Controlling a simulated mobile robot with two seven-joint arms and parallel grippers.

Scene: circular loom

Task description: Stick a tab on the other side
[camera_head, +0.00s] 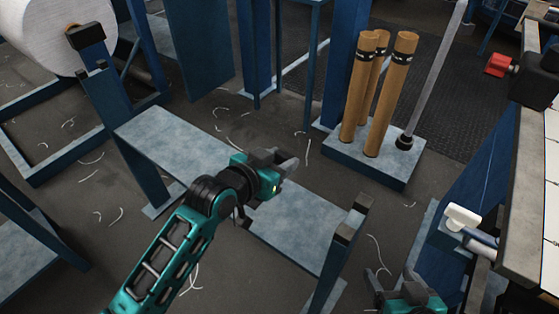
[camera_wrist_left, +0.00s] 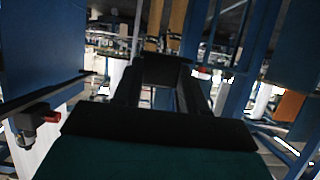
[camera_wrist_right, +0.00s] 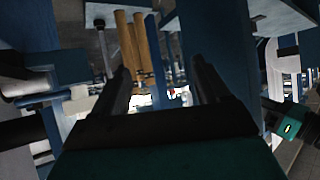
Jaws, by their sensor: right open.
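I cannot make out a tab in any view. My left gripper (camera_head: 278,158) is above the pale blue-grey bench, with its dark fingers pointing to the back right. In the left wrist view its fingers (camera_wrist_left: 160,88) stand apart, with a dark block at their tips; I cannot tell whether that block is held or behind them. My right gripper (camera_head: 392,277) is low at the bottom right, open, beside the blue frame. In the right wrist view its two fingers (camera_wrist_right: 164,82) are wide apart with nothing between them.
The bench (camera_head: 180,147) has dark-capped posts. Brown tubes (camera_head: 391,95) and a grey rod (camera_head: 435,70) stand on a plate at the back. A white roll (camera_head: 50,35) is at top left. A white-ended part (camera_head: 463,217) and a table edge (camera_head: 525,200) are at right.

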